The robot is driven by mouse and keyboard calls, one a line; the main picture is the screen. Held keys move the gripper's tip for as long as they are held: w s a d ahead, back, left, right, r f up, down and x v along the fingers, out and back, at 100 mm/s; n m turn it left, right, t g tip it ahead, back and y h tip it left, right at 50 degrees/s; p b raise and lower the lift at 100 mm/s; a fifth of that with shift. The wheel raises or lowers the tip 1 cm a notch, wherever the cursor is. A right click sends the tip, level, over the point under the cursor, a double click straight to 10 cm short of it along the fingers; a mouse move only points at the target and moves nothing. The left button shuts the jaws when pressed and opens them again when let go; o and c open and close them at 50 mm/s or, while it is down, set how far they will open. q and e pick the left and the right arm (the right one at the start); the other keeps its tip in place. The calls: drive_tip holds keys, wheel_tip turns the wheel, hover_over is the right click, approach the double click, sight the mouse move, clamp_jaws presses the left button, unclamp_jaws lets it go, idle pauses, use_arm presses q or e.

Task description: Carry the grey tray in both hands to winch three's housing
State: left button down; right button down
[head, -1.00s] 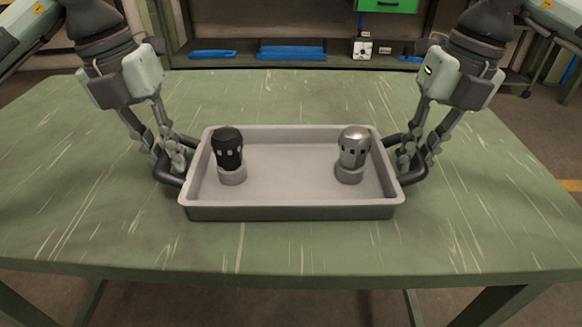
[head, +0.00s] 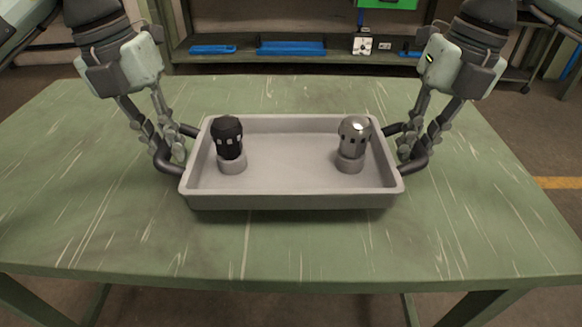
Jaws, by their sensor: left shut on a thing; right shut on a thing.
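The grey tray (head: 292,201) is in the middle of the head view, over the green table, and looks level. A dark handle sticks out at each short end. My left gripper (head: 172,155) is shut on the left handle. My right gripper (head: 411,150) is shut on the right handle. Inside the tray, a black slotted cap-like part (head: 228,138) stands upright on a grey ring at the left. A silver slotted part (head: 354,137) stands upright on a similar ring at the right. No winch housing can be made out.
The green table (head: 300,245) is bare around the tray. Behind it a low shelf (head: 300,54) holds blue bars (head: 291,48) and a small white box (head: 362,44). A green bin (head: 388,3) shows at the top.

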idle(0.8)
